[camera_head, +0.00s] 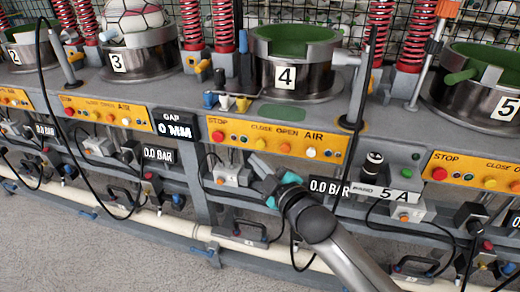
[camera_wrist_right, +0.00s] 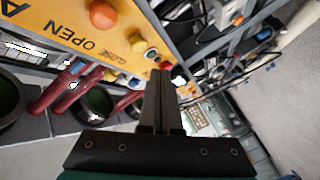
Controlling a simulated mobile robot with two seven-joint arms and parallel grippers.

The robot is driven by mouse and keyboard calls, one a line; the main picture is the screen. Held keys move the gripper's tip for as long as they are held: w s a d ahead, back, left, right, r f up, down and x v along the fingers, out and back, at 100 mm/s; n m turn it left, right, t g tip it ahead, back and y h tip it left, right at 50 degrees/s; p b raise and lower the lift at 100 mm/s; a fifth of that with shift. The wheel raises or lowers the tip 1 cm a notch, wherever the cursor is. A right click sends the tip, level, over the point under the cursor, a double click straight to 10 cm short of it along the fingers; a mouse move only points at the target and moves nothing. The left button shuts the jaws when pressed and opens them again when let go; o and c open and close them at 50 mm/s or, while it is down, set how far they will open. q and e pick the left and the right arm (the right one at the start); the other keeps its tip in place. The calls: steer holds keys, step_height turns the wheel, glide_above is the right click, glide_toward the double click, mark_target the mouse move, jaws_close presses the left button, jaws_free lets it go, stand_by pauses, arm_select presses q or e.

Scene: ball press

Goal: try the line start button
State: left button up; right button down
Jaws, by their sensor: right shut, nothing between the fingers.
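No label reading "line start" can be made out on any button. My right gripper (camera_head: 262,174) is shut and empty, just right of this box and below the panel. In the right wrist view its closed fingers (camera_wrist_right: 160,80) point toward the panel's lower edge, beside a red button (camera_wrist_right: 165,66). Contact cannot be told. My left gripper is not in view.
Metal press cups stand on the grey bench, with station 4's cup (camera_head: 292,76) behind the panel. A patterned ball (camera_head: 132,18) sits at station 3. Black cables (camera_head: 350,130), a pale pipe (camera_head: 150,222) and blue-handled valves surround the lower frame. Grey floor (camera_head: 60,255) is clear in front.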

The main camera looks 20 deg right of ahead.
mark_target(261, 144)
steer(key=shift+w+d, duration=0.65)
steer(key=shift+w, duration=0.3)
stand_by(1.3)
steer(key=shift+w, duration=0.1)
steer(key=shift+w+d, duration=0.2)
steer(key=shift+w, duration=0.05)
steer(key=shift+w+d, duration=0.3)
steer(key=shift+w, duration=0.05)
stand_by(1.0)
steer(key=shift+s+a+p, duration=0.5)
steer(key=shift+s+p, duration=0.2)
steer(key=shift+p, duration=0.1)
